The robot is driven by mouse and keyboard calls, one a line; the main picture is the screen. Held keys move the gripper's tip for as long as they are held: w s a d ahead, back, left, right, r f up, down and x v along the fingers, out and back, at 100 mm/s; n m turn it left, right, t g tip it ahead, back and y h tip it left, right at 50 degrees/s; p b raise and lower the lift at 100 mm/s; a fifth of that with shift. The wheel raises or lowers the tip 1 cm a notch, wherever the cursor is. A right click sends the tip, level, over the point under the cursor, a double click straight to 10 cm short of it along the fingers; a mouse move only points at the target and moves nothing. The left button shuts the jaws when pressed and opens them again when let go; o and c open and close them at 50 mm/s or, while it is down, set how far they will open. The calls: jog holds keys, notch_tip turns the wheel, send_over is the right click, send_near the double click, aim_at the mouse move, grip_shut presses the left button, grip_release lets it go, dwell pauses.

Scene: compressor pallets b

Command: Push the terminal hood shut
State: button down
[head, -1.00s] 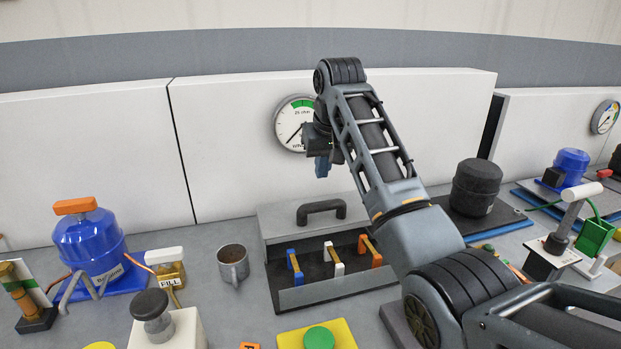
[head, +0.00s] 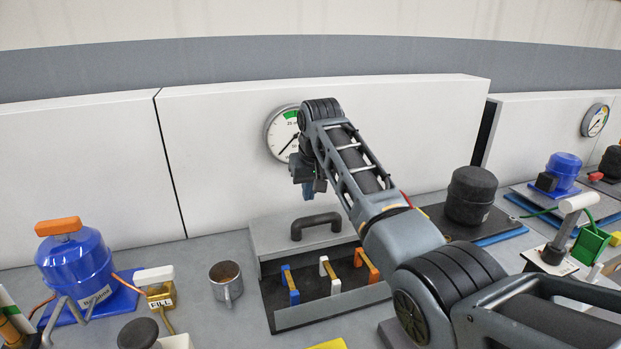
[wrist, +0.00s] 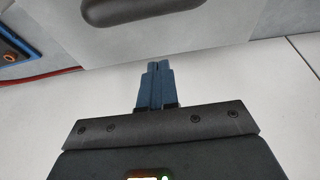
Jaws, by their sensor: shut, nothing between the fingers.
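The terminal hood (head: 272,233) is a grey lid with a black handle (head: 316,221). It stands raised at the back of a dark open tray (head: 330,315), leaving a blue, a white and an orange terminal post (head: 366,264) uncovered. My gripper (head: 309,192) shows just above the handle in the head view, in front of the white wall panel. In the wrist view my blue fingers (wrist: 156,72) are together and empty. They point toward the grey hood face (wrist: 190,45), with the black handle (wrist: 140,9) at the top edge. I see no contact.
A metal mug (head: 226,283) and a blue compressor (head: 76,266) with an orange cap stand left of the tray. A round gauge (head: 283,135) hangs on the wall panel (head: 215,160) behind my gripper.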

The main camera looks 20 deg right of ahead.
aim_at(314, 229)
jog(key=shift+x, duration=0.75)
jog(key=shift+s+f+p, duration=0.2)
jog(key=shift+s+p, duration=0.3)
jog(key=shift+s, duration=0.5)
jog(key=shift+s+f+p, duration=0.2)
jog(key=shift+s+p, duration=0.3)
jog(key=shift+s, duration=0.45)
jog(key=shift+f, duration=0.1)
